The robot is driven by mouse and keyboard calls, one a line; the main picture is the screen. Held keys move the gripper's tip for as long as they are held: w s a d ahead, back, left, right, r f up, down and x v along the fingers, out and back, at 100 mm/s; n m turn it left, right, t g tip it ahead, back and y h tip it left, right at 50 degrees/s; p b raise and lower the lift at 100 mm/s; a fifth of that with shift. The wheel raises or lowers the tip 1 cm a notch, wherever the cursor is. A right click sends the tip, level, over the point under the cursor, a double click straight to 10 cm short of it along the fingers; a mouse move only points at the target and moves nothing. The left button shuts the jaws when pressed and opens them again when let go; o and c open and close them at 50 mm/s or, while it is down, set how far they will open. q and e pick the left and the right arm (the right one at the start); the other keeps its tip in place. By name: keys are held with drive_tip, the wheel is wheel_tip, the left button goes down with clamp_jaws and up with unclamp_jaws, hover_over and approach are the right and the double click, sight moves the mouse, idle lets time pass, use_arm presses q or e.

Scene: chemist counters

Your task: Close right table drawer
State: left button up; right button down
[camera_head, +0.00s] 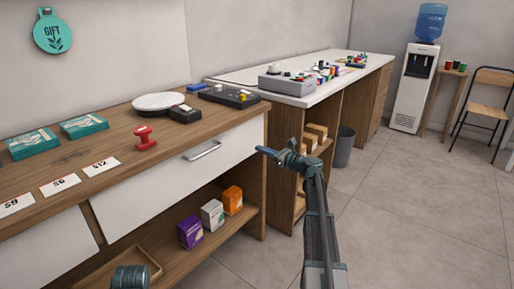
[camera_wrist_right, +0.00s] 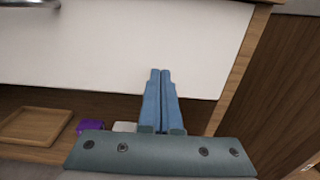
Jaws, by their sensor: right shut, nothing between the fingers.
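The right table drawer (camera_head: 165,183) has a white front with a silver handle (camera_head: 203,151), under the wooden counter top. Its front looks flush or nearly flush with the counter; a small gap cannot be ruled out. My right gripper (camera_head: 261,150) is near the drawer's right end, fingers pointing toward the counter. In the right wrist view, the shut, empty fingers (camera_wrist_right: 160,72) lie in front of the white drawer front (camera_wrist_right: 110,60), below and right of the handle (camera_wrist_right: 30,3). Whether they touch it cannot be told.
Below the drawer, an open shelf holds purple (camera_head: 190,232), white (camera_head: 212,214) and orange (camera_head: 232,200) boxes and a wooden tray (camera_head: 152,266). A second counter (camera_head: 310,97) stands behind, with a grey bin (camera_head: 344,148). The floor (camera_head: 420,210) at right is clear.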

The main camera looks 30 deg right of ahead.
drive_tip(key=v, duration=0.7)
drive_tip(key=shift+s, duration=0.35)
drive_tip(key=shift+d, duration=0.1)
drive_tip(key=a+f+n+g+y, duration=0.1)
drive_tip(key=a+f+n+g, duration=0.25)
drive_tip(key=a, duration=0.65)
drive_tip(key=a+f+n+g+y, duration=0.1)
drive_tip(key=a+f+n+g, duration=0.3)
drive_tip(key=a, duration=0.6)
drive_tip(key=s+a+f+n+g, duration=0.2)
drive_tip(key=s+a+f+n, duration=0.15)
drive_tip(key=a, duration=0.25)
drive_tip(key=s+a+f+n+g+h, duration=0.1)
drive_tip(key=s+a+f+n+g, duration=0.15)
drive_tip(key=a+n, duration=0.35)
drive_tip(key=s+a+f+n+g, duration=0.1)
drive_tip(key=s+a+f+n, duration=0.25)
drive_tip(key=a, duration=0.35)
drive_tip(key=s+a+f+n+g+h, duration=0.25)
drive_tip(key=s+n+h, duration=0.35)
drive_tip(key=s, duration=0.4)
drive_tip(key=s+a+f+n+g+h, duration=0.1)
drive_tip(key=s+a+f+n+h, duration=0.2)
drive_tip(key=s+n, duration=0.55)
wheel_tip(320, 180, up, 38)
drive_tip(key=a+p, duration=0.1)
drive_tip(key=p, duration=3.6)
drive_tip(key=shift+s, duration=0.45)
